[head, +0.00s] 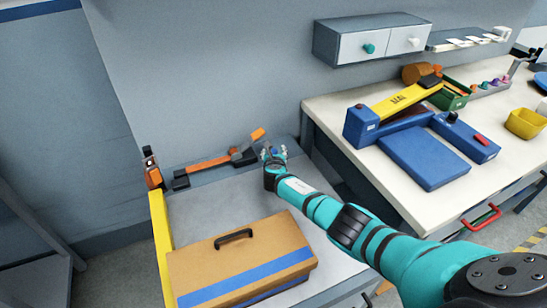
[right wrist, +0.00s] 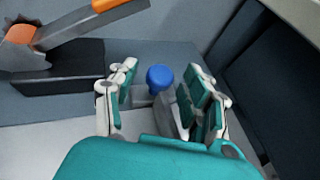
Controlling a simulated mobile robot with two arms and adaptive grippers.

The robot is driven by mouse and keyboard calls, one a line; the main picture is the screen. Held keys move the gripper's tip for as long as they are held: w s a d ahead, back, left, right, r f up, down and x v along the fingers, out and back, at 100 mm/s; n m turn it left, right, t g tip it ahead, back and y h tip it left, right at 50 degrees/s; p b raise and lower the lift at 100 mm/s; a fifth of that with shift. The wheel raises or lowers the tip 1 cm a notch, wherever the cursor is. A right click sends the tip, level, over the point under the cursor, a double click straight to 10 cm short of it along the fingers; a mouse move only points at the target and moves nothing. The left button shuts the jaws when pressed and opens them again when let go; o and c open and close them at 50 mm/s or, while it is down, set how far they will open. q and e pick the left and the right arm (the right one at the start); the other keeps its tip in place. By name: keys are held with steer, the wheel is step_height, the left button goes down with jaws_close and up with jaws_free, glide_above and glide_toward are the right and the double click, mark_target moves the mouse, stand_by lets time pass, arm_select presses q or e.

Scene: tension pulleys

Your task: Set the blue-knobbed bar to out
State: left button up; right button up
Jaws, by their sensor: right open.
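The blue knob (right wrist: 160,77) shows in the right wrist view on a grey bar (right wrist: 169,108). In the head view the blue knob (head: 274,151) is a small spot at the gripper's fingers, mostly hidden. My right gripper (right wrist: 160,95) is open, with one finger on each side of the knob and bar. In the head view my right gripper (head: 273,158) is at the back right of the grey bench top. I cannot tell whether the fingers touch the bar. My left gripper is not in view.
A tan case (head: 240,262) sits in front on the grey bench. A white workbench (head: 345,108) with a blue and yellow machine (head: 400,105) stands to the right.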

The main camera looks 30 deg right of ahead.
steer(key=shift+c, duration=0.2)
jaws_close()
stand_by(0.3)
